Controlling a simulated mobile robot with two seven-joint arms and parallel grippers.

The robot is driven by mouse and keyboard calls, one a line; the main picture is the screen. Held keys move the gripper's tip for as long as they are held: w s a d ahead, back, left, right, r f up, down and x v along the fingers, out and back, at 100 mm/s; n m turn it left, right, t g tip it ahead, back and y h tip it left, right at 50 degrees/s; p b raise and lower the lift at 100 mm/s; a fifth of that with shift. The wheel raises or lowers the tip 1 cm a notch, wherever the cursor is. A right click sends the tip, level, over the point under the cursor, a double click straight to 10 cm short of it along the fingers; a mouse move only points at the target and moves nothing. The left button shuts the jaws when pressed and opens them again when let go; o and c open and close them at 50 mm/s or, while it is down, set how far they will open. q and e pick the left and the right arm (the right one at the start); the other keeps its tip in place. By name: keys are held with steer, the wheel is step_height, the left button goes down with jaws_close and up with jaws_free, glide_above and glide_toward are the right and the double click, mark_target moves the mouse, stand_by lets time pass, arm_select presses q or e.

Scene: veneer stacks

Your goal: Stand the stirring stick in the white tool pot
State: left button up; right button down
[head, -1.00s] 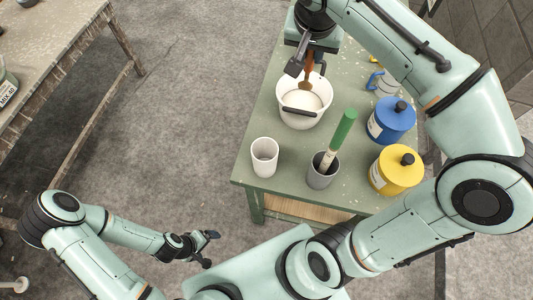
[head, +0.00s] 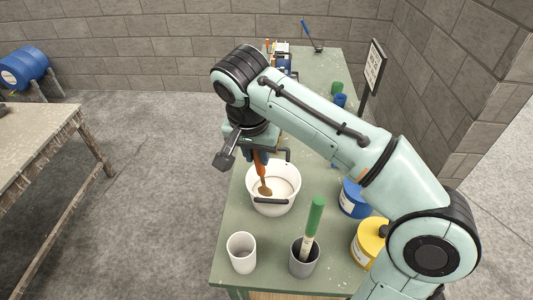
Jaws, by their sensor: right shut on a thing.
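The stirring stick (head: 264,188), with an orange upper part and a brown, widened lower end, hangs from my right gripper (head: 258,153). That gripper is shut on its upper part. The lower end shows against the inside of a white bucket (head: 274,208); whether it touches the pale contents, I cannot tell. The white tool pot (head: 242,254) stands upright and looks empty at the near left of the green table, in front of the bucket and apart from the stick. My left gripper is out of view.
A grey pot (head: 304,261) right of the white pot holds a green-handled tool (head: 315,222). A blue tin (head: 353,198) and a yellow tin (head: 368,243) stand further right, partly behind my arm. The green table (head: 222,262) has its left edge close to the white pot.

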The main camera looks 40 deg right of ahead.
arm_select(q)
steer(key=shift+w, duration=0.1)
arm_select(e)
steer(key=s+a+r+m+g+y, duration=0.1)
steer(key=s+a+r+m+y, duration=0.1)
steer(key=a, duration=0.6)
steer(key=shift+s+r+m+g, duration=0.4)
steer(key=shift+r+m, duration=0.2)
steer(key=shift+m, duration=0.2)
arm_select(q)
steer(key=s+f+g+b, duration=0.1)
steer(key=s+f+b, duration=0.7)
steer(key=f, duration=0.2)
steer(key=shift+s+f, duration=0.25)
arm_select(e)
step_height(320, 180, down, 15)
steer(key=c, duration=0.7)
jaws_free()
